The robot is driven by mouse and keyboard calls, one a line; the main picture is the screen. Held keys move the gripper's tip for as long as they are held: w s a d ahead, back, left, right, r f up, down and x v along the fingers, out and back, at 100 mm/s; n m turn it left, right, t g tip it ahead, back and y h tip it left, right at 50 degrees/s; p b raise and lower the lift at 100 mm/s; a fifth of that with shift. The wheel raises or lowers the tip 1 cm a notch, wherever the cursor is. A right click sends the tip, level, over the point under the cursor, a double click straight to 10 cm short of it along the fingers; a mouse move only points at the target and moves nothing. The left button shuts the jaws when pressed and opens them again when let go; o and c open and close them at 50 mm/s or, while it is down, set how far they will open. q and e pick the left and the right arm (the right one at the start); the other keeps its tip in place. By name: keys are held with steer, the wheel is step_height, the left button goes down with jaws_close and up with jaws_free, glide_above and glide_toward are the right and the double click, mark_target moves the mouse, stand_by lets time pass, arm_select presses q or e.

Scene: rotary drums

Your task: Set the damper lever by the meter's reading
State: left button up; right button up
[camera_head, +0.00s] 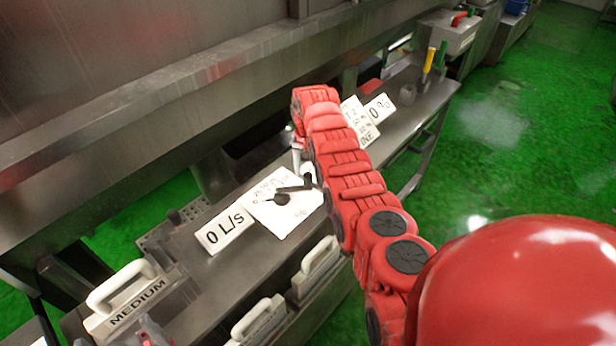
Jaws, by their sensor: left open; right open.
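A white dial plate (291,221) with printed marks lies on the steel bench. A black lever (280,198) is pivoted on it and points to the right, toward my gripper. A white meter sign reading "0 L/s" (225,229) stands left of the dial. A second meter sign, "0 %" (378,108), is behind my arm with a partly covered text card (360,121). My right arm reaches in from the lower right; its gripper (303,172) hangs at the dial's far right edge, close to the lever's end. It is open, and contact cannot be told. My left gripper does not show.
A box marked MEDIUM (130,304) with a white handle is at the lower left; similar handled boxes (318,262) line the bench's near side. A small red-grey item (148,334) is beside it. Yellow and green handles (429,61) stand at the far end. A steel hood (150,110) overhangs behind.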

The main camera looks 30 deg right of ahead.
mark_target(293, 187)
steer(key=shift+f+b, duration=0.5)
steer(key=shift+f, duration=1.7)
jaws_close()
